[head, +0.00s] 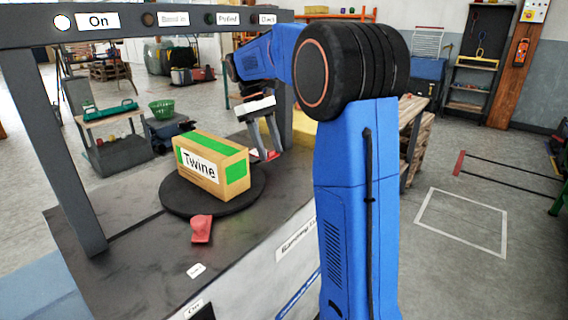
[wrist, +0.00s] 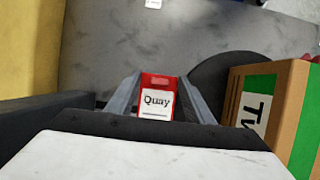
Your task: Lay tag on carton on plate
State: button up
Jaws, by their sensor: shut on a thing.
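The carton (head: 213,165), a brown box with green bands and a "Twine" label, sits on the dark round plate (head: 177,200). It also shows at the right of the wrist view (wrist: 296,100). My gripper (head: 264,155) is behind and to the right of the carton in the head view. In the wrist view my gripper (wrist: 158,100) is shut on a red tag (wrist: 158,82) with a white "Quay" label, left of the carton and apart from it. Part of the plate shows beyond the tag (wrist: 222,73).
A red piece (head: 201,229) lies on the dark bench top (head: 140,255) in front of the plate. A grey frame (head: 55,150) with a sign bar (head: 180,20) stands over the bench. A yellow surface (wrist: 30,50) is close at the wrist view's left.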

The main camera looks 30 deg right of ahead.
jog(key=s, duration=0.2)
jog(key=s+d, duration=0.1)
jog(key=s, duration=0.1)
jog(key=s+d, duration=0.1)
jog(key=s, duration=0.1)
jog(key=shift+f, duration=1.8)
jog(key=shift+f, duration=0.1)
jog(key=o, duration=1.1)
